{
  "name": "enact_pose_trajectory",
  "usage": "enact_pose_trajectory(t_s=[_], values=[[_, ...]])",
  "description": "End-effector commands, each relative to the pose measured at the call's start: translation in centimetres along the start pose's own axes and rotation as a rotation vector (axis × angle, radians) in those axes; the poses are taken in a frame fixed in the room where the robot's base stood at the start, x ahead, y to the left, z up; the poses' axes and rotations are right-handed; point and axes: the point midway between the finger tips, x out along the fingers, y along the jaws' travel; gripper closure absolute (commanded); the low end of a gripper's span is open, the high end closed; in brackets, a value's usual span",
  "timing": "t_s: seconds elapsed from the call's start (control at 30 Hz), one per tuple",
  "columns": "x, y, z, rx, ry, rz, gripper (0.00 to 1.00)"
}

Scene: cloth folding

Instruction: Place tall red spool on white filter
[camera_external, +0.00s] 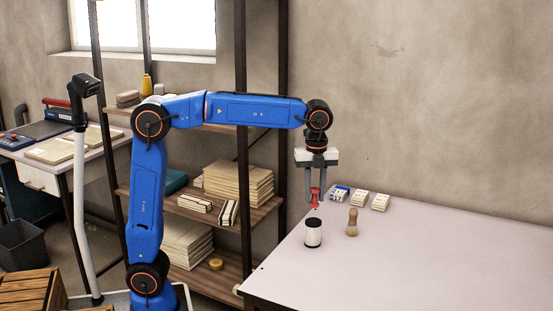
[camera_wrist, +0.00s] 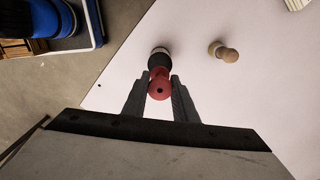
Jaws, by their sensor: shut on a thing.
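My gripper (camera_external: 315,186) points straight down over the table and is shut on a small red spool (camera_external: 315,196). In the wrist view the spool (camera_wrist: 160,85) sits between the two fingertips of my gripper (camera_wrist: 160,88), its round end with a dark hole facing the camera. The white filter (camera_external: 313,233), a cylinder with dark ends, stands upright on the table below the spool, with a gap between them. In the wrist view the filter (camera_wrist: 159,58) shows just beyond the spool, which partly hides it.
A wooden pestle-like piece (camera_external: 352,223) stands right of the filter on the pale table (camera_external: 430,255). Several small stacked blocks (camera_external: 359,198) lie along the table's back edge. The table's front and right are clear. A shelf with wooden boards (camera_external: 238,183) stands at the left.

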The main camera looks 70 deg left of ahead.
Motion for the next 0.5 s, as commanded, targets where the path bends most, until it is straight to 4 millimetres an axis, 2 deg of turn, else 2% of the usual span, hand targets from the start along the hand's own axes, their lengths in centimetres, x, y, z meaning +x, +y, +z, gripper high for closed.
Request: enact_pose_trajectory(t_s=[0.1, 0.27, 0.5], values=[[1.2, 0.0, 0.0, 0.0, 0.0, 0.0, 0.96], [2.0, 0.0, 0.0, -0.001, 0.0, 0.0, 0.96], [5.1, 0.0, 0.0, -0.001, 0.0, 0.001, 0.96]])
